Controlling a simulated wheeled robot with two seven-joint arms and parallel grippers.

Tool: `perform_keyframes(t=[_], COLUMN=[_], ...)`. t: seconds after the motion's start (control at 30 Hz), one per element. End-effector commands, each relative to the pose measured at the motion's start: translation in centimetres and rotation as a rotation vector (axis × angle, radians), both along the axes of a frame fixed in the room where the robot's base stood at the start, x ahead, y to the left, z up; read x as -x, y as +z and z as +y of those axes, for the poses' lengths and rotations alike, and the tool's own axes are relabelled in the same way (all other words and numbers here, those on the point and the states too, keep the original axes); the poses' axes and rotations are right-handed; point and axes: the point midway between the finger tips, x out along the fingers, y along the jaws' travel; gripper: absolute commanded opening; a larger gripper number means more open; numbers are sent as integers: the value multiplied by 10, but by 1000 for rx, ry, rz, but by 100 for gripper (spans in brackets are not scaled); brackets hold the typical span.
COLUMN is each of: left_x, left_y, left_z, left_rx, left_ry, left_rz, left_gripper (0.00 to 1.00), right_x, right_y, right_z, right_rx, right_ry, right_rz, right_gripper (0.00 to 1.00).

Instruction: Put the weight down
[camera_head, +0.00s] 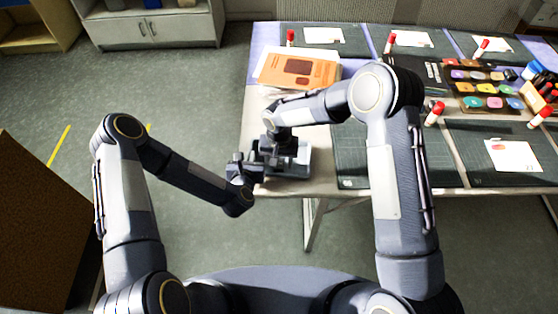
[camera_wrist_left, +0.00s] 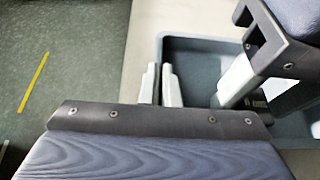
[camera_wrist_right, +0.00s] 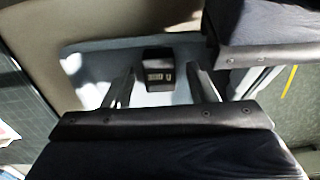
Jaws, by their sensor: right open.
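The weight is a small dark block with pale markings on top (camera_wrist_right: 157,72). It rests in a shallow grey-blue tray (camera_wrist_left: 195,43) near the table's left front corner. My right gripper (camera_wrist_right: 158,88) is open above the tray, one finger on either side of the weight, with visible gaps. In the left wrist view a dark block, likely the weight, shows partly behind the right gripper (camera_wrist_left: 258,98). My left gripper (camera_wrist_left: 160,85) is at the tray's left wall, its fingers close together and straddling the rim. In the head view the arms mostly hide the tray (camera_head: 300,172) and the weight.
An orange book (camera_head: 325,72) lies behind the tray. Dark cutting mats (camera_head: 350,150), a paint palette (camera_head: 480,88) and red-capped glue sticks (camera_head: 434,114) spread to the right. The table's left and front edges are close to the tray. A brown box (camera_head: 40,220) stands at left.

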Motion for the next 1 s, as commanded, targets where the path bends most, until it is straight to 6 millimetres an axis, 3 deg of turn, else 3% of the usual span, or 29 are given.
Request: perform_keyframes(t=[0.4, 0.6, 1.0], left_x=[0, 0, 0], left_y=[0, 0, 1], left_z=[0, 0, 0], left_rx=[0, 0, 0], left_ry=[0, 0, 0], left_rz=[-1, -1, -2], left_gripper=[0, 0, 0], right_x=[-1, -1, 0], right_y=[83, 115, 127], right_z=[0, 0, 0], right_rx=[-1, 0, 0], right_ry=[0, 0, 0], right_rz=[-5, -3, 0], right_gripper=[52, 52, 52])
